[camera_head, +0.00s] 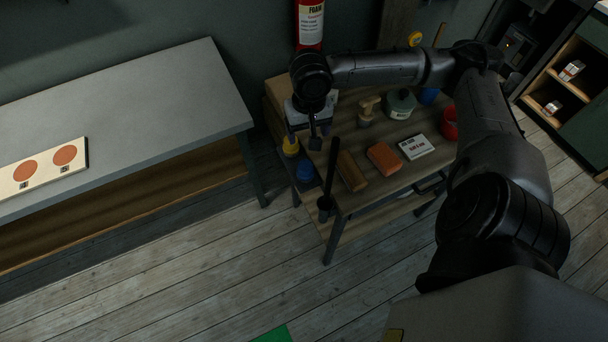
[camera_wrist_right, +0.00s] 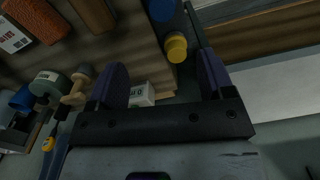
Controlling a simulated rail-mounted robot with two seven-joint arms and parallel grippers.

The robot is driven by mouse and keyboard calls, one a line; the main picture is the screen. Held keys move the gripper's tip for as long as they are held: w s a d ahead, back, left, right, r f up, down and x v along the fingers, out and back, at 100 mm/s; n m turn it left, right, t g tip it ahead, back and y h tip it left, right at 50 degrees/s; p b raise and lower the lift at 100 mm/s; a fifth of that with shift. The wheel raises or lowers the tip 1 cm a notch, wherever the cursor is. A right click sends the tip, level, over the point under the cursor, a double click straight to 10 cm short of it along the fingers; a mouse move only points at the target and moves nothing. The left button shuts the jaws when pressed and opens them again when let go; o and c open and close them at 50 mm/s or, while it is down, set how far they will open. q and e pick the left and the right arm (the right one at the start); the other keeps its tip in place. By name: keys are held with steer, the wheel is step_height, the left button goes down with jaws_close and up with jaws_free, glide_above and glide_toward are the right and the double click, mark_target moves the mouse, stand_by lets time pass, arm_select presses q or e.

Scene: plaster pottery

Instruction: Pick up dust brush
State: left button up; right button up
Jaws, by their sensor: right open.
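A small tan tool with a wooden handle, apparently the dust brush (camera_head: 367,111), stands at the back of the wooden work table, left of a green tin. It also shows in the right wrist view, left of my fingers, beside the tin; its bristles are hard to make out. My right gripper (camera_head: 314,138) hangs over the table's left end, to the left of the brush and apart from it. In the right wrist view its two fingers (camera_wrist_right: 162,80) are spread, with nothing held. A white box and a yellow jar show beyond the gap. My left gripper is not in view.
The table (camera_head: 345,200) carries an orange block (camera_head: 384,158), a brown block (camera_head: 351,171), a white card (camera_head: 416,147), the green tin (camera_head: 400,104) and a red cup (camera_head: 449,124). A black rod (camera_head: 330,178) stands at its front left. A grey bench (camera_head: 120,120) is left.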

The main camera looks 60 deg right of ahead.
mark_target(306, 165)
step_height(306, 165, down, 10)
steer(key=b, duration=0.3)
steer(key=shift+w, duration=0.1)
steer(key=f+b, duration=0.1)
steer(key=f, duration=0.1)
steer(key=f+b, duration=0.1)
steer(key=f, duration=0.1)
steer(key=shift+a+f, duration=0.2)
steer(key=shift+f, duration=0.05)
steer(key=shift+f+b, duration=0.3)
steer(key=shift+f, duration=0.1)
